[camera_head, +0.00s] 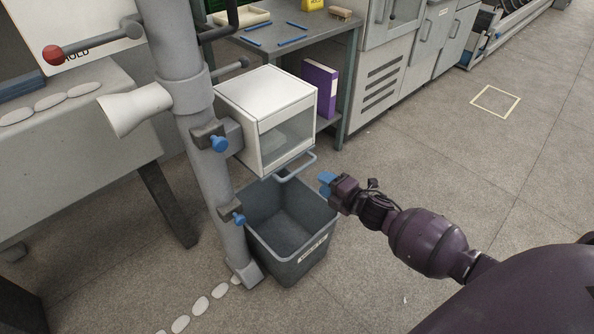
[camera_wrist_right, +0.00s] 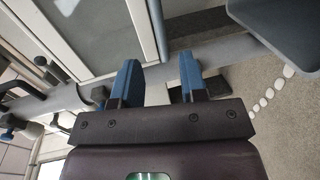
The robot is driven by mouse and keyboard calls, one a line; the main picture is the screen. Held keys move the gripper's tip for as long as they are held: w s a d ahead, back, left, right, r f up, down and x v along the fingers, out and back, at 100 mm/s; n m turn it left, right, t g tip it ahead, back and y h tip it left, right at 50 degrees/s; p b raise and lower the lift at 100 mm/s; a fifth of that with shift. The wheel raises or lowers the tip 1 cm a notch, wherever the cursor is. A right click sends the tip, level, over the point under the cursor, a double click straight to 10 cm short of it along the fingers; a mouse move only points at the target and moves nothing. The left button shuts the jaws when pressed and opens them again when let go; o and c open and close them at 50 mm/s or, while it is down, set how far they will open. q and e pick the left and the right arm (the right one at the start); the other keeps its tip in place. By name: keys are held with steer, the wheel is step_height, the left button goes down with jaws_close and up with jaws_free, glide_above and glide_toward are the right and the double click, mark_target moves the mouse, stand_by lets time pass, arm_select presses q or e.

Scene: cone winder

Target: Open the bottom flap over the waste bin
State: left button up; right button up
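A white box (camera_head: 266,120) with a clear front pane is clamped to a grey pole. A grey bar handle (camera_head: 297,168) sticks out at its lower front edge; the bottom flap itself is mostly hidden beneath the box. The grey waste bin (camera_head: 290,268) stands below, open and apparently empty. My right gripper (camera_head: 327,183) is just right of the handle, above the bin's right rim. In the wrist view its two blue fingers (camera_wrist_right: 160,82) are apart with nothing clearly held between them. The box (camera_wrist_right: 95,35) and part of the bin (camera_wrist_right: 285,25) show beyond them. My left gripper is not in view.
The grey pole (camera_head: 210,190) with blue-knobbed clamps stands left of the bin. A grey table (camera_head: 345,50) with a purple binder (camera_head: 319,88) is behind the box. White oval pieces (camera_head: 201,305) lie on the floor. The floor to the right is clear.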

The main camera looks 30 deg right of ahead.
mark_target(300, 168)
steer(key=shift+b+x, duration=1.35)
steer(key=shift+x, duration=4)
steer(key=shift+c, duration=0.2)
jaws_close()
